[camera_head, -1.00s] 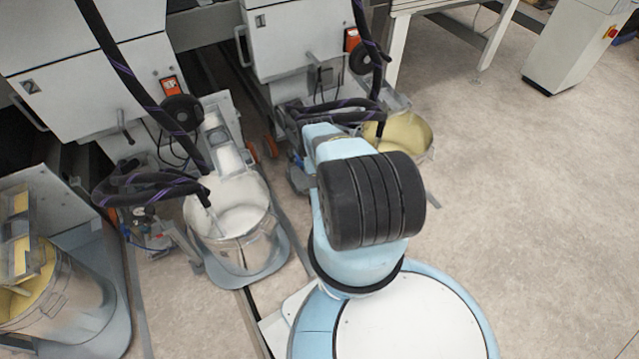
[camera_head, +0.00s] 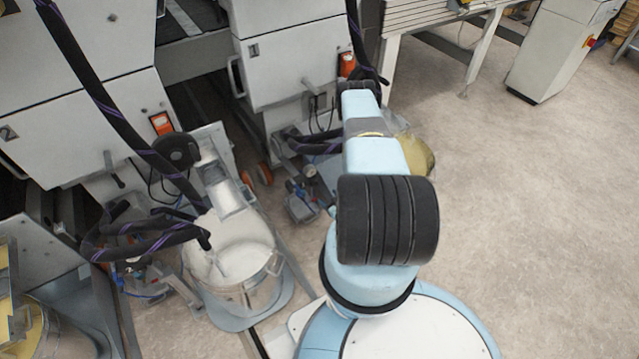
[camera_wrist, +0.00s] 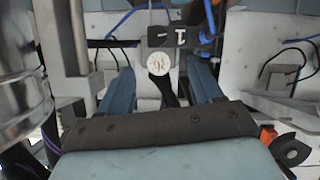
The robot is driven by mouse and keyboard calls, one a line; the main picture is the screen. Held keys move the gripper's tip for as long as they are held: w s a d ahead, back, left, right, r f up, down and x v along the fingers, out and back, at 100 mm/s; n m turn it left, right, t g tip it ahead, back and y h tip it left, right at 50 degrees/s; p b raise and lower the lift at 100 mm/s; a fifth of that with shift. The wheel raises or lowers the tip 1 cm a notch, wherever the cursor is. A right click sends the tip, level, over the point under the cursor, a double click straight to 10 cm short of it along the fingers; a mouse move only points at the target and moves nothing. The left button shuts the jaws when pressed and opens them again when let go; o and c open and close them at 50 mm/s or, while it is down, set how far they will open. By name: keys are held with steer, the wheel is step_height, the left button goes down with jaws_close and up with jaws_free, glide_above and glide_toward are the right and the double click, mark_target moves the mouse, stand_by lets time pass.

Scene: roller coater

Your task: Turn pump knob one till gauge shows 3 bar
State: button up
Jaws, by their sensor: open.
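In the wrist view, a round white gauge (camera_wrist: 159,64) with reddish markings faces me, but its reading is too small to tell. Just above it is a black part with pale marks (camera_wrist: 180,37); I cannot tell whether this is the pump knob. My gripper (camera_wrist: 160,70) is open, with its two blue-grey fingers apart on either side of the gauge in the picture. Nothing is seen held between them. In the head view my arm hides the gripper. A small pump unit (camera_head: 301,203) stands on the floor left of my arm.
A metal bucket of white liquid (camera_head: 240,262) stands left of my base, and a yellowish one (camera_head: 416,152) is partly behind my arm. Dark hoses (camera_head: 120,120) hang from the grey machines (camera_head: 290,60). A metal cylinder (camera_wrist: 22,85) is close at left in the wrist view.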

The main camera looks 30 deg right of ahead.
mark_target(316, 185)
steer(key=shift+m, duration=0.3)
steer(key=x, duration=1.3)
steer(key=shift+w+d, duration=0.2)
steer(key=shift+c, duration=0.4)
steer(key=c, duration=1)
steer(key=shift+m+y, duration=0.3)
steer(key=shift+m, duration=0.2)
steer(key=o, duration=1.1)
